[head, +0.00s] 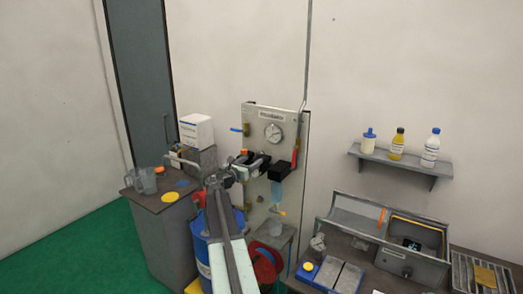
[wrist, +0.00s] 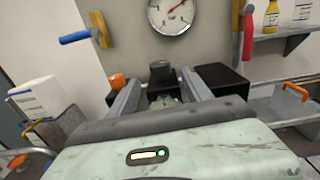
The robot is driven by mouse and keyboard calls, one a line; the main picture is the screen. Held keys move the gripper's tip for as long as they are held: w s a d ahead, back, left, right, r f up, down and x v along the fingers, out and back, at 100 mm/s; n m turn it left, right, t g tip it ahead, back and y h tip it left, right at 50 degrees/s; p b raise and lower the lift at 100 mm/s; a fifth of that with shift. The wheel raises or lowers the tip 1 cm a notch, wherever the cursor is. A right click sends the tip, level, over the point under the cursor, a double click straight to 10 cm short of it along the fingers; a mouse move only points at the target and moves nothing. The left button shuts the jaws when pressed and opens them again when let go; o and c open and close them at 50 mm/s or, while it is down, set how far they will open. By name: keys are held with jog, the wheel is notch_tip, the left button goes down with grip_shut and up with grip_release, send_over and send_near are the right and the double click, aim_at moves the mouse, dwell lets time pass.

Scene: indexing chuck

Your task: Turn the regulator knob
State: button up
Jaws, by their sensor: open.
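The regulator panel (head: 254,119) stands against the wall with a round gauge (head: 273,132), which also shows at the top of the wrist view (wrist: 172,14). A dark round knob (wrist: 162,71), apparently the regulator knob, sticks out below the gauge in the wrist view. My gripper (wrist: 161,82) is open, its two fingers pointing at the panel, one on either side of the knob in the picture. I cannot tell whether they touch it. In the head view my gripper (head: 262,161) is in front of the panel and hides the knob.
A black block (wrist: 221,77) sits close to the right finger. An orange knob (wrist: 117,80) is left of the fingers. A blue-handled lever (wrist: 75,37) and a red-handled lever (wrist: 248,36) flank the gauge. A shelf with bottles (head: 400,160) is at right.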

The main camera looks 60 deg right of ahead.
aim_at(259, 156)
jog(key=d, duration=0.8)
jog(key=shift+a, duration=0.1)
grip_shut()
jog(key=n+t, duration=0.2)
jog(key=shift+s+a+t, duration=0.1)
jog(key=shift+s+t, duration=0.05)
jog(key=shift+t, duration=0.25)
jog(key=shift+w+n+t+y, duration=0.2)
jog(key=shift+n+t+y, duration=0.4)
jog(key=shift+n+t, duration=0.75)
jog(key=shift+m+t, duration=0.25)
grip_release()
